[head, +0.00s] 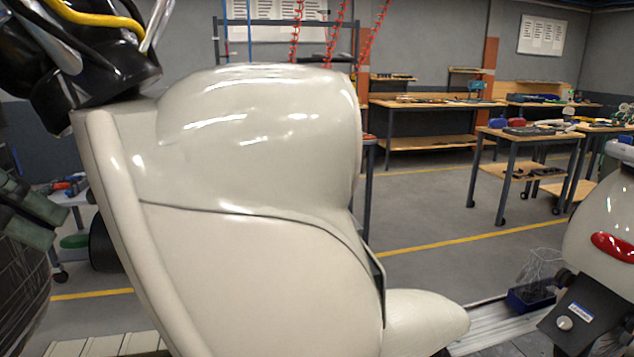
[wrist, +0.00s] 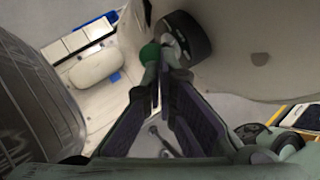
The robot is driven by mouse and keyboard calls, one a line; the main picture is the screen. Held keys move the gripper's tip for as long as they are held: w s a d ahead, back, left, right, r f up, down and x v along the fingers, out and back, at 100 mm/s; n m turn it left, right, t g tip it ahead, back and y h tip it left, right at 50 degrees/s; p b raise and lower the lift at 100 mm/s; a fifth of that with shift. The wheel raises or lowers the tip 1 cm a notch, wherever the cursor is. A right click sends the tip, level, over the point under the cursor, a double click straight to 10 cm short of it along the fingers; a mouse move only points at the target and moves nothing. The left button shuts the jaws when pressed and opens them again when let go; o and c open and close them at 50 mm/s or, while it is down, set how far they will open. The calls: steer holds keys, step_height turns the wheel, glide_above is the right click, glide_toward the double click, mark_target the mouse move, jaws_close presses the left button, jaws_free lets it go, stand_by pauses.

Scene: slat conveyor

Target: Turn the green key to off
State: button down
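The green key (wrist: 149,52) shows in the wrist view as a small rounded green end beside a dark round lock (wrist: 186,40) with a metallic face. The lock sits on the cream scooter (head: 260,260). My gripper (wrist: 163,73) has its fingertips close together, with only a thin gap and nothing clearly between them. The left fingertip overlaps the key's lower edge; I cannot tell whether they touch. In the head view, my gripper shows at the left edge beside the scooter's front shield. The key's turn position cannot be read.
Another cream scooter (head: 606,225) with a red light stands at the right. The slat conveyor (head: 495,322) runs beneath. Workbenches (head: 425,103) stand at the back, with open floor before them. In the wrist view, a dark ribbed surface (wrist: 35,100) lies close on the left.

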steer(key=v, duration=0.7)
steer(key=shift+w+r+p, duration=0.25)
steer(key=shift+w+p, duration=0.05)
steer(key=shift+w, duration=0.05)
stand_by(0.4)
